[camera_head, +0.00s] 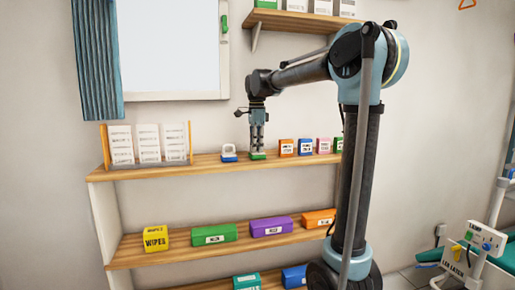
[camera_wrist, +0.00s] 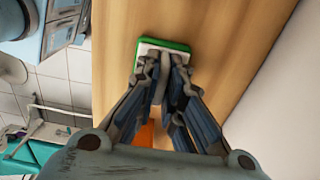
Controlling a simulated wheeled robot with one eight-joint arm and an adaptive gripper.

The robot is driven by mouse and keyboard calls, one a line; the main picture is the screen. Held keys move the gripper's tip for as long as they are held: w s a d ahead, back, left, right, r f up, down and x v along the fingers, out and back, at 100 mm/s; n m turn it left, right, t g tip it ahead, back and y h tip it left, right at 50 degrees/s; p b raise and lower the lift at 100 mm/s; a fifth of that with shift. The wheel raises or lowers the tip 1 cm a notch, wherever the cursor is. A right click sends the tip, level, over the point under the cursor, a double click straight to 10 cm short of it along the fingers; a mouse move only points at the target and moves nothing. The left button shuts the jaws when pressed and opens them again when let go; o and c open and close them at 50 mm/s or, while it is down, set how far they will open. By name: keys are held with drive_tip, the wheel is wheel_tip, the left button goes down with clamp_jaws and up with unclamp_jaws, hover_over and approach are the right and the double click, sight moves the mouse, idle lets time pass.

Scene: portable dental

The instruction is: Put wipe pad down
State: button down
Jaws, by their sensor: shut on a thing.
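The wipe pad, a small block with a green layer and a white layer, is at the tips of my gripper (camera_head: 258,149) over the top wooden shelf (camera_head: 200,165). Its green part (camera_head: 258,157) shows just below the fingers in the head view. In the wrist view the pad (camera_wrist: 150,43) lies across the ends of my gripper (camera_wrist: 163,70), which is shut on it. The fingers point down at the shelf. The pad is at or very near the shelf surface; I cannot tell whether it touches. The fingers hide part of the pad.
A white and blue item (camera_head: 229,153) stands just left of the pad. A card rack (camera_head: 148,144) is at the left end. The lower shelf holds a yellow wipes box (camera_head: 155,239) and longer boxes.

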drive_tip(key=c, duration=1.7)
unclamp_jaws()
drive_tip(key=shift+f, duration=0.1)
wheel_tip(320, 180, up, 12)
drive_tip(key=shift+r, duration=0.15)
drive_tip(key=s+d+f+n, duration=0.5)
drive_tip(key=s+d+f, duration=0.2)
drive_tip(key=s+f, duration=0.3)
drive_tip(key=s+d+f+n+t, duration=0.1)
drive_tip(key=s+d+f+n, duration=0.4)
drive_tip(key=s+f, duration=0.6)
drive_tip(key=s+d+f+n+t, duration=0.1)
drive_tip(key=s+d+f+n, duration=0.4)
drive_tip(key=f, duration=1.3)
drive_tip(key=shift+s+d+f, duration=0.15)
drive_tip(key=shift+s+d, duration=1)
drive_tip(key=shift+s, duration=0.3)
drive_tip(key=shift+s+d+f, duration=0.1)
drive_tip(key=shift+s+d, duration=1.05)
drive_tip(key=shift+s, duration=0.25)
